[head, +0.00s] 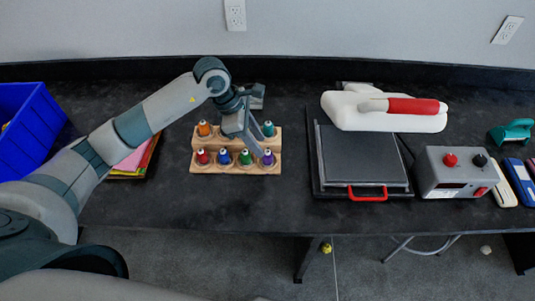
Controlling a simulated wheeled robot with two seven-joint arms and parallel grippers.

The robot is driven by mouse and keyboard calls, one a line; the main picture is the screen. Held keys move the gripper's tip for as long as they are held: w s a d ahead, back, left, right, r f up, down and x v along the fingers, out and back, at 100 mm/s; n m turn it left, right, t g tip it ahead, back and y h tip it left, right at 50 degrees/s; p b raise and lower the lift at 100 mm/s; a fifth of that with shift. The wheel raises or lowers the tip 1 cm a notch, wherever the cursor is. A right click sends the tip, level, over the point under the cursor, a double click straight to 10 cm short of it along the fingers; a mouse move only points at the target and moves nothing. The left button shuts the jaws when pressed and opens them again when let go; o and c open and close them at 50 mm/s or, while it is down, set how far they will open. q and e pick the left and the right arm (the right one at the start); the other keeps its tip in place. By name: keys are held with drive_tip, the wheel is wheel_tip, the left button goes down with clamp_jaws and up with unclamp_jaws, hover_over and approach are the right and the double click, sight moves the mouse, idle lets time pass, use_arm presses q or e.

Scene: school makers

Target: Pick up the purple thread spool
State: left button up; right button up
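The purple thread spool (268,159) stands at the right end of the front row of a wooden spool rack (237,171). My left gripper (258,149) reaches down over the rack, with its visible fingertip close beside the purple spool's upper left. I cannot tell whether it touches the spool. The gripper's finger opening is not clear from this angle. Red (202,156), blue (224,157) and green (245,157) spools share the front row. An orange spool (205,129) and a teal spool (268,129) show in the back row; the gripper hides the middle of that row. My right gripper is not in view.
A blue bin (30,125) and stacked coloured sheets (135,160) are at the left. A flat press (360,155) with a red handle, a white device (385,112) and a grey control box (452,172) stand at the right. The black tabletop (295,205) before the rack is clear.

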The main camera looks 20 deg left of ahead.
sight(267, 151)
use_arm(q)
drive_tip(key=shift+d+f, duration=0.25)
drive_tip(key=shift+f, duration=0.35)
drive_tip(key=shift+w+d+f+p, duration=0.15)
drive_tip(key=shift+d+f+p, duration=0.1)
drive_tip(key=shift+p, duration=0.2)
drive_tip(key=p+x, duration=0.2)
drive_tip(key=x, duration=0.1)
drive_tip(key=shift+w+d+f, duration=0.2)
drive_tip(key=shift+d+f, duration=0.15)
drive_tip(key=shift+f, duration=0.3)
drive_tip(key=c, duration=0.8)
